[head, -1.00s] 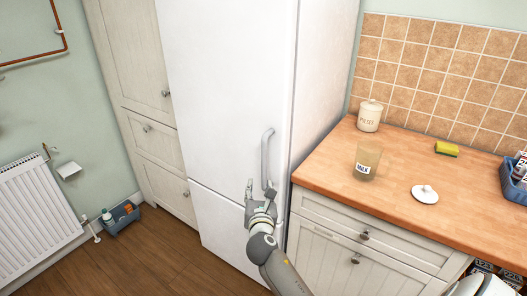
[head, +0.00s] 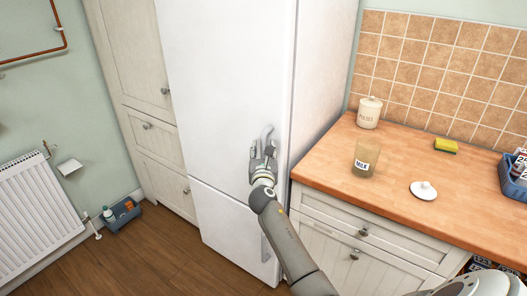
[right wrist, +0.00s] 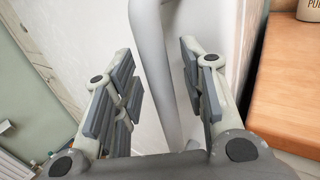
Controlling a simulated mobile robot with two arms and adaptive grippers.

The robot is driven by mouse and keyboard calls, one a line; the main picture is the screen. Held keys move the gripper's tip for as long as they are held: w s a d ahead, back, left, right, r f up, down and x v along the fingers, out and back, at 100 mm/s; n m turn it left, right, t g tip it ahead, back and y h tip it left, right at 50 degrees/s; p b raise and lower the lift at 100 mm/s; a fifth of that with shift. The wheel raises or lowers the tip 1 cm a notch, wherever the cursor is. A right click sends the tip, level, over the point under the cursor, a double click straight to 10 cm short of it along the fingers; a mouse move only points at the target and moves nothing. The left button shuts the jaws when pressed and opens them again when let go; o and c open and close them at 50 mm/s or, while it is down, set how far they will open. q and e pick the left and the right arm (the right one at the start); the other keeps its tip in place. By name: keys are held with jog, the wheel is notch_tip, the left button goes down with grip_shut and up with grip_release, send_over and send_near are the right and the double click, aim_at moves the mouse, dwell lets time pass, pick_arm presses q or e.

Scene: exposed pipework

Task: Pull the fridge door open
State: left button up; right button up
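The white fridge (head: 225,85) stands in the middle of the head view with its door shut. Its upper door has a grey vertical handle (head: 267,133) near the right edge, now mostly hidden behind my right gripper (head: 262,152). In the right wrist view the handle (right wrist: 152,60) runs down between the two open fingers (right wrist: 155,95), with a gap on each side. The fingers do not appear closed on it. A second, lower handle (head: 264,249) shows partly behind my right arm. My left gripper is not in view.
Tall cabinets (head: 130,60) adjoin the fridge on the left. The floor (head: 150,255) in front is clear.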

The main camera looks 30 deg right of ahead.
jog(key=shift+d, duration=0.1)
grip_shut()
dwell(0.5)
